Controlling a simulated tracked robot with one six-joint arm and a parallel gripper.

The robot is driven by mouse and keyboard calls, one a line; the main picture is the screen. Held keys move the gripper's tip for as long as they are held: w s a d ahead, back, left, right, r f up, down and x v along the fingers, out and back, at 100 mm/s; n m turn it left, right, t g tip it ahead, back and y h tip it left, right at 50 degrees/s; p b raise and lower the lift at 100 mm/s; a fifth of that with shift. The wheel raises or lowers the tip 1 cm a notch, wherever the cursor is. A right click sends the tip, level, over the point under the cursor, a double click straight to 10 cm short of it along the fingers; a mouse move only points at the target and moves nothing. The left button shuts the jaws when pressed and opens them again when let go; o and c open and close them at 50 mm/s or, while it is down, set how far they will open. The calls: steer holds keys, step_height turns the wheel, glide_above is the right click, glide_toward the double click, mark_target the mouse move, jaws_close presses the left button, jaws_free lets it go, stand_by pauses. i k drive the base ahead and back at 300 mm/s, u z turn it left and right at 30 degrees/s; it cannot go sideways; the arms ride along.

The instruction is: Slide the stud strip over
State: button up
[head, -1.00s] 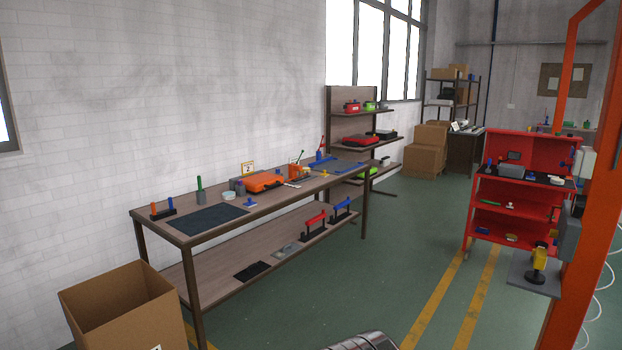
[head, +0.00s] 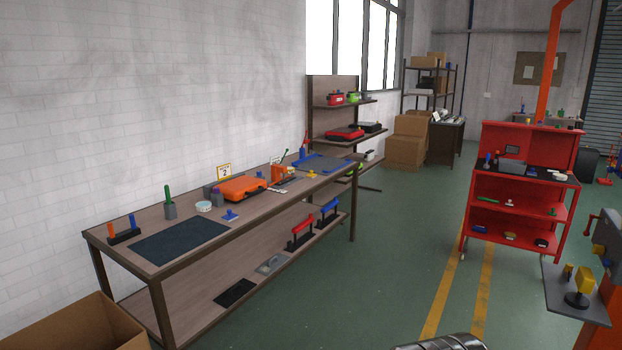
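I cannot say for sure which thing is the stud strip. A short dark strip with an orange and a blue upright peg (head: 125,236) stands at the near left end of the long workbench (head: 160,275), left of a dark mat (head: 180,241). A red cart (head: 512,218) at the right carries small parts on its top and shelves, too small to tell apart. My gripper is not in view; only a grey metallic piece, probably of my own arm, shows at the bottom edge.
The bench also holds an orange case (head: 240,188), a grey block with a green peg (head: 169,204) and a blue mat (head: 323,162). An open cardboard box (head: 75,325) is at lower left. A grey plate (head: 574,293) is at right. The green floor (head: 390,240) between bench and cart is clear.

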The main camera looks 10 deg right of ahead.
mark_target(282, 181)
steer(key=z, duration=0.25)
steer(key=i, duration=2.75)
steer(key=z, duration=1)
steer(key=i, duration=0.35)
steer(key=u, duration=0.2)
